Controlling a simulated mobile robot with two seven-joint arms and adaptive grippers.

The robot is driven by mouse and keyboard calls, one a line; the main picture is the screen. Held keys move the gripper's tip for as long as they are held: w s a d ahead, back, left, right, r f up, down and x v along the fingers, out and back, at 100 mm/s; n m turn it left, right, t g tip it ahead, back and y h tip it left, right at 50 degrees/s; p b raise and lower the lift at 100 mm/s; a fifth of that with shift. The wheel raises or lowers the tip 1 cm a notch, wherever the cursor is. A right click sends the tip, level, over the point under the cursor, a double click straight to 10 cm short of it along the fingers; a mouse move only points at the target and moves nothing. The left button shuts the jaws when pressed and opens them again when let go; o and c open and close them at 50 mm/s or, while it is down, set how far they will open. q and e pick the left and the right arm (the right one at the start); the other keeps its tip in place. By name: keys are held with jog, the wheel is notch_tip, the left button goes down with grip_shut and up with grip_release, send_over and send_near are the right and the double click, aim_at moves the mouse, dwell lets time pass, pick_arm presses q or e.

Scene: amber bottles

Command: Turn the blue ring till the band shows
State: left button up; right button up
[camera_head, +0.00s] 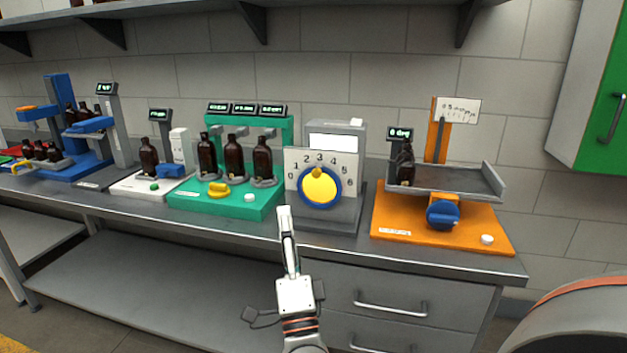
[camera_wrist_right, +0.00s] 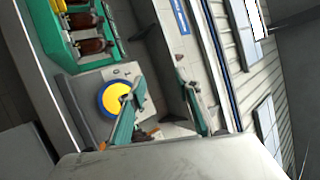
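The blue ring (camera_head: 320,206) surrounds a yellow disc (camera_head: 322,186) on a white numbered plate (camera_head: 292,160) of a grey device on the bench. A small orange-brown knob at the disc's top points near the 3. I cannot make out a band. The blue ring also shows in the right wrist view (camera_wrist_right: 100,99), left of my fingers. My right gripper (camera_head: 286,212) is in front of the bench edge, lower left of the ring and apart from it. Its two fingers stand apart and empty in the right wrist view (camera_wrist_right: 158,88). My left gripper is not in view.
A green stand (camera_head: 200,197) with amber bottles (camera_head: 233,157) is left of the dial device. An orange base (camera_head: 390,220) with a grey tray (camera_head: 450,180) and blue knob (camera_head: 443,214) is to its right. The bench's front strip (camera_head: 345,243) is clear.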

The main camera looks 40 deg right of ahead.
jog(key=w+d+r+m+g+h, duration=0.1)
jog(key=d+r+m+g+h, duration=0.55)
jog(key=m, duration=0.65)
jog(key=m+g+y+b, duration=0.25)
jog(key=m+g, duration=0.25)
jog(key=m, duration=0.4)
send_near(316, 173)
jog(key=x, duration=0.7)
jog(key=shift+w+d+p, duration=0.15)
jog(key=shift+d+p, duration=0.05)
jog(key=shift+p, duration=0.15)
jog(key=shift+x, duration=0.75)
